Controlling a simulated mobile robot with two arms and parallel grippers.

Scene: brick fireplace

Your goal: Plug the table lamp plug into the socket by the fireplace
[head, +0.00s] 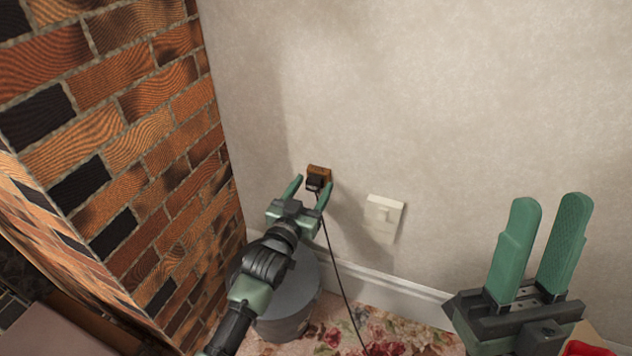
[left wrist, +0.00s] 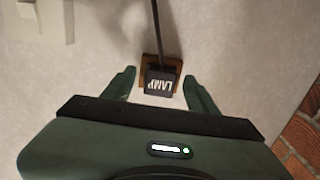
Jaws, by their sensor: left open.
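The black plug (head: 314,183), marked LAMP in the left wrist view (left wrist: 161,84), sits against the brown socket (head: 321,171) on the wall beside the brick fireplace (head: 130,130). The socket's brown plate also shows in the left wrist view (left wrist: 146,62). The plug looks seated, though its prongs are hidden. Its dark cord (head: 338,272) runs down to the floor. My left gripper (head: 312,184) is open, with its fingers on either side of the plug and visible gaps between. My right gripper (head: 550,205) is open and empty at the right, away from the wall fittings.
A white switch plate (head: 384,212) is on the wall right of the socket. A grey round container (head: 285,310) stands on the floor below my left arm. A floral rug (head: 400,338) covers the floor. A red object (head: 588,349) shows at the lower right.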

